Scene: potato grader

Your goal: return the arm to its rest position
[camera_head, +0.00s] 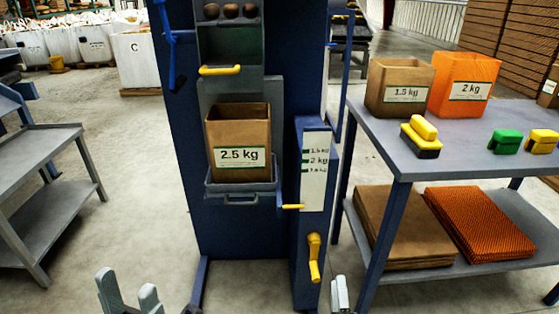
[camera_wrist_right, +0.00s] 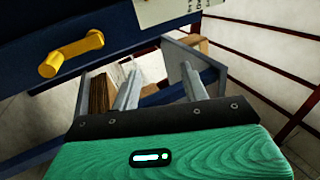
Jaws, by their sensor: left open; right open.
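My left gripper (camera_head: 128,296) shows at the bottom left of the head view, open and empty, with clear floor around it. My right gripper (camera_head: 341,296) shows in part at the bottom edge, just right of the blue grader's lower front. In the right wrist view its two fingers (camera_wrist_right: 162,92) are apart with nothing between them. The grader's yellow crank handle (camera_head: 314,258) is up and left of the right gripper in the head view. It also shows in the right wrist view (camera_wrist_right: 72,54), left of the fingers and apart from them.
The blue grader (camera_head: 178,130) holds a 2.5 kg paper bag (camera_head: 239,140) on its shelf. A table (camera_head: 450,160) at right bears 1.5 kg (camera_head: 399,80) and 2 kg bags (camera_head: 464,75) and several yellow and green blocks. A grey shelf rack (camera_head: 40,155) stands at left. Floor between is clear.

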